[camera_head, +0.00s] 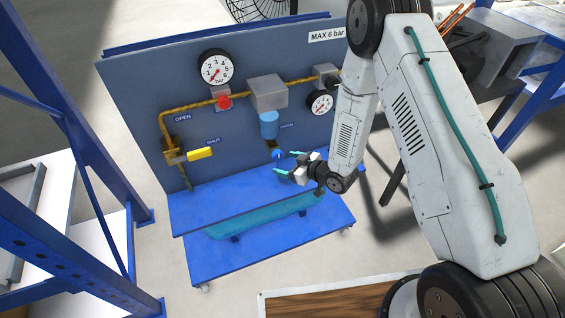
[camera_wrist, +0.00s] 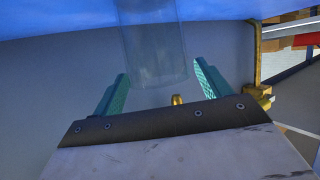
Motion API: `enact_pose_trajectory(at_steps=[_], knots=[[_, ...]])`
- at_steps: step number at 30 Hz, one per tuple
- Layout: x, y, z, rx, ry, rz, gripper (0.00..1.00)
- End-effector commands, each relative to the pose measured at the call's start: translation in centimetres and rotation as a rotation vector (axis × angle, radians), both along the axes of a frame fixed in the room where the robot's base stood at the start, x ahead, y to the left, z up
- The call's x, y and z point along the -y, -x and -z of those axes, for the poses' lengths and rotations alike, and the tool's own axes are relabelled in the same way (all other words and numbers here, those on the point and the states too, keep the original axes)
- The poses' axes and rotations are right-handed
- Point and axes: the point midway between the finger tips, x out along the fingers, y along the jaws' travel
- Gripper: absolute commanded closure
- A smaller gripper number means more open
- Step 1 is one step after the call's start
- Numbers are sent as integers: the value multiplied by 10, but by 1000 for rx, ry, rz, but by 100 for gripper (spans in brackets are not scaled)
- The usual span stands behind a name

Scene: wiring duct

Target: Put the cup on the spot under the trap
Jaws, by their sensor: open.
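A clear, faintly bluish cup (camera_wrist: 150,40) shows in the wrist view, which looks turned upside down. In the head view my gripper (camera_head: 283,163) is just under the trap (camera_head: 269,125), a blue bowl below a grey box. I cannot make out the cup there. The spot is not clearly visible.
A blue knob (camera_head: 278,153) hangs below the trap. A brass tip (camera_wrist: 177,100) shows close to my gripper in the wrist view. Brass pipe (camera_head: 190,109), gauges (camera_head: 216,67) and a yellow handle (camera_head: 199,154) are on the panel. The blue shelf's left part (camera_head: 205,203) is clear.

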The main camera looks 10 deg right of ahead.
Motion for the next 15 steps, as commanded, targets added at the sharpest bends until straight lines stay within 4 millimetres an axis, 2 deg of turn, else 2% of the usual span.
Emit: enact_pose_trajectory(at_steps=[3,9,15], knots=[[20,17,-11,-1,0,5,24],[45,43,-26,0,-1,4,24],[59,57,-34,0,-1,1,24]])
